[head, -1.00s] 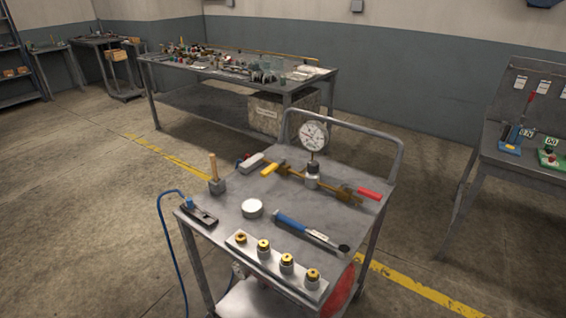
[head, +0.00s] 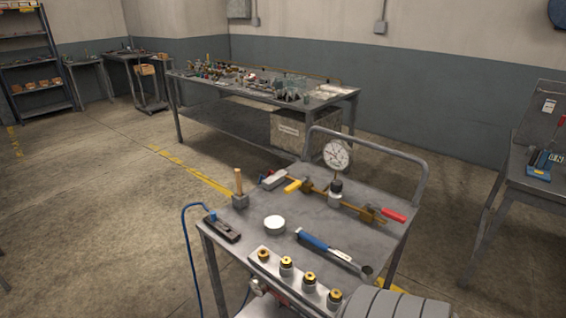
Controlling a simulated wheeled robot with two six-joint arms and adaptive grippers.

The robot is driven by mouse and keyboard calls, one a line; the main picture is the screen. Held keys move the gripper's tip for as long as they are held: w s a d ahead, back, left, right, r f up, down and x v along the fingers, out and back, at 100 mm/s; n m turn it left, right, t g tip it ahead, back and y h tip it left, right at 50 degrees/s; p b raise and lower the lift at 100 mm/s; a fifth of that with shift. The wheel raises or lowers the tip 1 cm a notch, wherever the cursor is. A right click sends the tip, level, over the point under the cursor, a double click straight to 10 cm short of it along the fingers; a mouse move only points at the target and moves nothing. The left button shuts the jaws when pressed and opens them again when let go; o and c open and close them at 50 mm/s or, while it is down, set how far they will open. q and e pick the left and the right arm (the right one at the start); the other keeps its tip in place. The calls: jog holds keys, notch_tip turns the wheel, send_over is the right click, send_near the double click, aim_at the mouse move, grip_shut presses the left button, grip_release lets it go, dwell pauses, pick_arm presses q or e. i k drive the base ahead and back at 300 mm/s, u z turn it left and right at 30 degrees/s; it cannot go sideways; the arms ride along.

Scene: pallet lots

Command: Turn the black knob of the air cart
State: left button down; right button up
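A grey metal cart (head: 300,218) stands right of centre in the head view. On its top is a round white dial gauge (head: 337,155) on a short metal body (head: 335,198) with a dark part below the dial. I cannot tell whether this dark part is the black knob. A blue hose (head: 187,250) hangs at the cart's left side. Several brass-topped fittings (head: 286,265) stand on a light plate along the front edge. Small red and metal parts (head: 262,287) show below the top. Neither gripper is in view.
A grey ribbed shape covers the lower right. A long cluttered bench (head: 190,77) stands behind. The floor at left is clear.

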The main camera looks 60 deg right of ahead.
aim_at(336, 185)
jog(key=u, duration=0.05)
jog(key=k, duration=0.95)
jog(key=z, duration=0.8)
jog(key=i, duration=0.2)
jog(key=z, duration=0.1)
